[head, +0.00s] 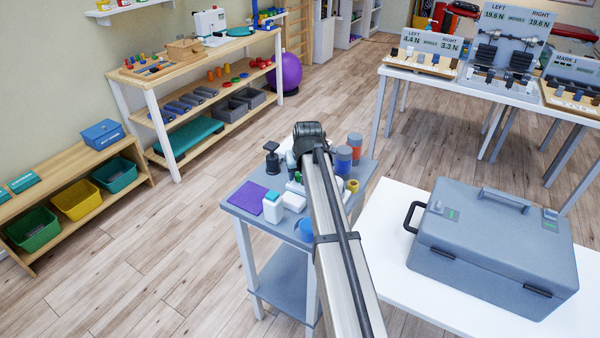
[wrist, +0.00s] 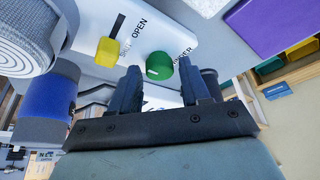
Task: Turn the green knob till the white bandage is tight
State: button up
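The green knob (wrist: 160,67), with a white mark on its face, sits on a white panel (wrist: 150,28) in the wrist view. My gripper (wrist: 159,74) is open, its two dark fingers apart and pointing at the panel. The knob shows in the gap between the fingertips, nearer the right one; I cannot tell whether they touch it. A pale ribbed roll (wrist: 25,38) at the upper left may be the white bandage; its tightness cannot be told.
A yellow knob (wrist: 110,50) sits left of the green one, beside a slot and the word OPEN. A blue-banded cylinder (wrist: 47,100) stands close at left. A purple pad (head: 249,198) and white bottle (head: 270,207) crowd the table. A grey case (head: 485,250) is at right.

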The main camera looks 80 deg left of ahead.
jog(key=c, duration=0.8)
jog(key=shift+o, duration=0.2)
jog(key=shift+m, duration=0.3)
jog(key=m+t, duration=0.1)
jog(key=m, duration=0.2)
jog(key=shift+s+t, duration=0.15)
jog(key=shift+t, duration=0.15)
jog(key=m, duration=0.2)
jog(key=m+t+h, duration=0.1)
jog(key=m, duration=0.2)
jog(key=shift+s+a+t, duration=0.1)
jog(key=shift+a+t, duration=0.1)
jog(key=shift+t, duration=0.1)
jog(key=m+t+h, duration=0.1)
jog(key=m, duration=0.3)
jog(key=shift+a, duration=0.1)
jog(key=shift+s+m+h, duration=0.1)
jog(key=shift+m+h, duration=0.8)
jog(key=shift+m, duration=1.1)
